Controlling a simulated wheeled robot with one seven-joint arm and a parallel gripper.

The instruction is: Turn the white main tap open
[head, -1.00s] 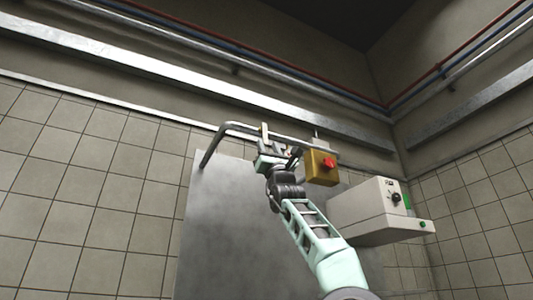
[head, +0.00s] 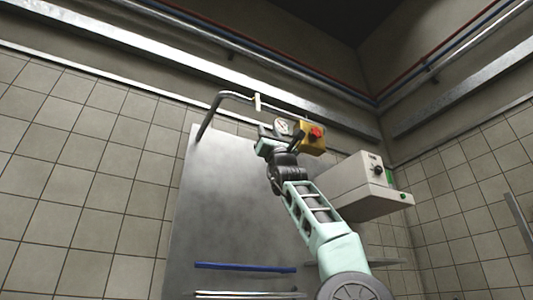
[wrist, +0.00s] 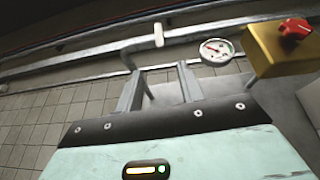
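The white main tap (head: 257,102) is a small pale upright lever on a grey metal pipe (head: 225,96) that bends down at its left end. In the wrist view the tap (wrist: 158,36) stands just above and beyond the gap between my fingers. My gripper (wrist: 160,70) is open, with its two grey fingers apart and nothing between them. In the head view my gripper (head: 266,132) is below and slightly right of the tap, apart from it in the picture. Its fingertips are small and hard to make out there.
A round pressure gauge (wrist: 214,51) and a yellow box with a red knob (wrist: 283,48) are close right of my gripper. A white control box (head: 357,187) is farther right. A grey metal panel (head: 215,210) is below the pipe. A blue bar (head: 245,267) crosses it low down.

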